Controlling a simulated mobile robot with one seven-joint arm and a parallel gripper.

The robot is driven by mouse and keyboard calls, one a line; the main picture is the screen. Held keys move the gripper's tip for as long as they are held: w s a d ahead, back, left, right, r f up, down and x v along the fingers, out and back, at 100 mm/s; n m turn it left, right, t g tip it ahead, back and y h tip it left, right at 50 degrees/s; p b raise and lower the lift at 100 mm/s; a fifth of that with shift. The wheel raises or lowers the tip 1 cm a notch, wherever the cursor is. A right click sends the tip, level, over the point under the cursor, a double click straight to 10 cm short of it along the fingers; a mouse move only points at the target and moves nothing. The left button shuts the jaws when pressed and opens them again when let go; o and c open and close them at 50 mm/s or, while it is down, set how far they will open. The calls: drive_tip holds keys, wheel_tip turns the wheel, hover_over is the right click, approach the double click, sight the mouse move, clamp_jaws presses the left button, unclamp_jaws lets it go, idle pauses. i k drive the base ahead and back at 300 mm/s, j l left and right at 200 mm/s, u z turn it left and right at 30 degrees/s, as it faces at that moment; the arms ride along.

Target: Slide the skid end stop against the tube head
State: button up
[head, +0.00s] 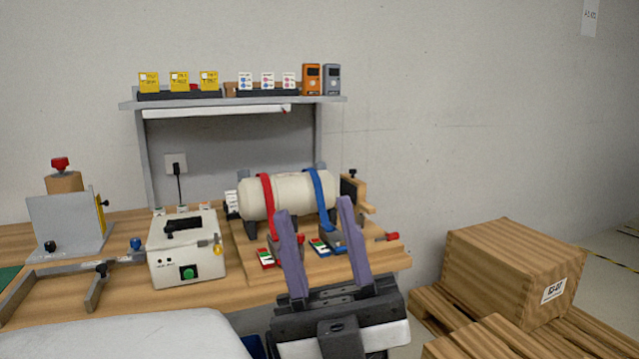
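A cream tube (285,197) lies level on a wooden skid (245,262) on the workbench. A red strap (267,198) and a blue strap (326,205) run over it, with buckles near the skid's front. At the tube's right end stands a wooden end stop with a dark face (350,188) and a black knob on top. A narrow gap seems to lie between it and the tube, but I cannot be sure. My gripper (315,212) is in front of the skid, its two purple fingers apart and pointing up, with nothing between them. The fingers hide part of the skid.
A white box with a green button (188,250) stands left of the skid. A grey fixture with a red knob (68,215) is farther left. A shelf (230,102) hangs above. A wooden crate (515,268) on pallets stands on the floor at right.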

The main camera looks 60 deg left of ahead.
sight(353, 188)
drive_tip(key=u, duration=1.55)
drive_tip(key=i+l+z, duration=0.1)
drive_tip(key=i+l, duration=0.2)
drive_tip(key=i+l+z, duration=0.15)
drive_tip(key=i, duration=0.4)
drive_tip(key=i+l+z, duration=0.1)
drive_tip(key=i+l, duration=0.25)
drive_tip(key=i+l+z, duration=0.1)
drive_tip(key=i, duration=0.45)
drive_tip(key=j, duration=0.55)
